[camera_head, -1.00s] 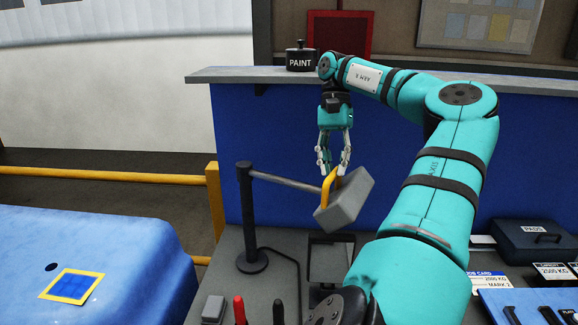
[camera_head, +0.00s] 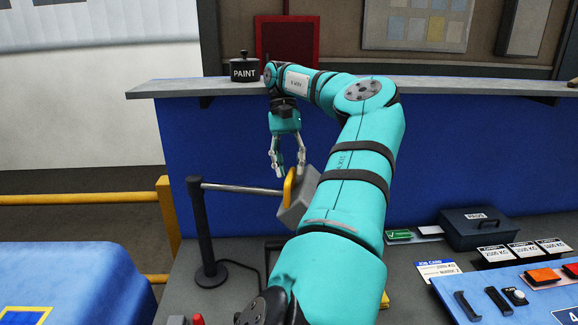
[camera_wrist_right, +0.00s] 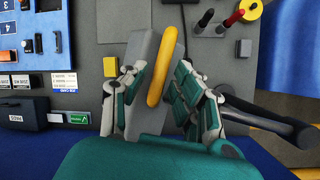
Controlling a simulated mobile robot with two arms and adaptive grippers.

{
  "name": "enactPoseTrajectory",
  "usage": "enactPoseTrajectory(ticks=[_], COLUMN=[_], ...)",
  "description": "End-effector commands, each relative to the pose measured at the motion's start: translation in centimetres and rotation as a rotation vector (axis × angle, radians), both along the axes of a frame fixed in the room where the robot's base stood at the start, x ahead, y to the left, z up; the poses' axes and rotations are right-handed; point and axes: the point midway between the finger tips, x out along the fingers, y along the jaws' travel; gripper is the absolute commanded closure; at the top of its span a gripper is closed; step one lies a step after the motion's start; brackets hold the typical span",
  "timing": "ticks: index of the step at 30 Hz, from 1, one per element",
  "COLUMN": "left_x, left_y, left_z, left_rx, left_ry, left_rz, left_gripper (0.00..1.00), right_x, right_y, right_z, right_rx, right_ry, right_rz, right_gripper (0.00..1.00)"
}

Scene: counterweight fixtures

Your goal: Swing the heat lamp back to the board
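The heat lamp is a grey box-shaped head (camera_head: 298,205) with a yellow handle (camera_head: 289,188), on a thin bar from a dark upright post (camera_head: 204,235). My right gripper (camera_head: 288,172) is above the handle, fingers pointing down and spread. In the wrist view the open fingers (camera_wrist_right: 158,95) stand either side of the lamp head (camera_wrist_right: 140,62) and its yellow handle (camera_wrist_right: 163,65), with a gap beside the handle. My right arm hides part of the lamp and what is below it. My left gripper is not in view. I cannot tell which surface is the board.
A paint pot (camera_head: 244,69) stands on the grey ledge (camera_head: 180,88) behind. A dark case (camera_head: 478,229), cards and a blue tool panel (camera_head: 450,300) lie at right. A blue covered surface (camera_head: 70,275) and yellow rail (camera_head: 80,198) are at left.

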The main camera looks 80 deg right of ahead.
Motion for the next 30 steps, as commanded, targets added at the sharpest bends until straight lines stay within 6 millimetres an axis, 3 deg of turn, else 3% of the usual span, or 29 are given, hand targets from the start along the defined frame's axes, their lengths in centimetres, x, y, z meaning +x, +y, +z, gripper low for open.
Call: enactPoseTrajectory(ticks=[14,30], left_x=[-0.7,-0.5], left_y=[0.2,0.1], left_z=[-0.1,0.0], left_rx=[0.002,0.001], left_ry=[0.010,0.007], left_rz=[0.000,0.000], left_gripper=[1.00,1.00], right_x=[-0.1,0.0], right_y=[0.0,0.0], right_z=[0.8,7.9], right_rx=[0.000,-0.008], right_ry=[0.004,0.009], right_rz=[-0.003,-0.003], right_gripper=[0.62,0.62])
